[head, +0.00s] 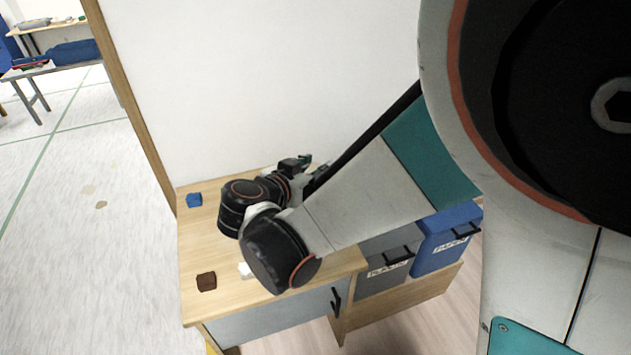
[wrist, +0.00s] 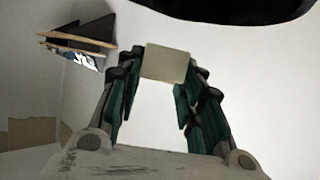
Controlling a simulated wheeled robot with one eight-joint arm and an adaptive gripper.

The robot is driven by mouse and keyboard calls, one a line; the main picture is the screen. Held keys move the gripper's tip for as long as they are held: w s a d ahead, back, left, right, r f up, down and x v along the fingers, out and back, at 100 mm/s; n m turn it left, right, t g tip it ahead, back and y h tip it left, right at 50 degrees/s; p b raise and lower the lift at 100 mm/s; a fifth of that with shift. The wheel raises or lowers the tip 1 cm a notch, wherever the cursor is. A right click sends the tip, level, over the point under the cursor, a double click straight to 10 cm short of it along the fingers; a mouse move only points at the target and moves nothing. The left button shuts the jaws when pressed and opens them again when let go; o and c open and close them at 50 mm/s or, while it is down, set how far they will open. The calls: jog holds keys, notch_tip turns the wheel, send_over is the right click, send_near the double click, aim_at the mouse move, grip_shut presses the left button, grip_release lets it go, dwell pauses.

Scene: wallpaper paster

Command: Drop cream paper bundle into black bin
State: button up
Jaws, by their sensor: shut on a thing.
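My gripper (wrist: 160,72) is shut on the cream paper bundle (wrist: 167,63), a small pale block between its fingertips in the wrist view. In the head view my gripper (head: 302,163) is above the back of the wooden table, near the white wall, and the bundle cannot be made out there. No plainly black bin shows.
A blue bin (head: 447,240) labelled PAPER stands beside the grey one. On the table (head: 228,300) lie a blue block (head: 194,199), a dark brown block (head: 206,281) and a white piece (head: 246,270) partly hidden by my arm. The white wall (head: 250,80) rises behind.

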jog(key=shift+s+a+f, duration=0.15)
jog(key=shift+a+f, duration=0.05)
jog(key=shift+f, duration=0.05)
notch_tip(320, 180, down, 6)
jog(key=b, duration=0.4)
jog(key=shift+r, duration=0.2)
jog(key=o, duration=0.9)
jog(key=shift+r, duration=0.1)
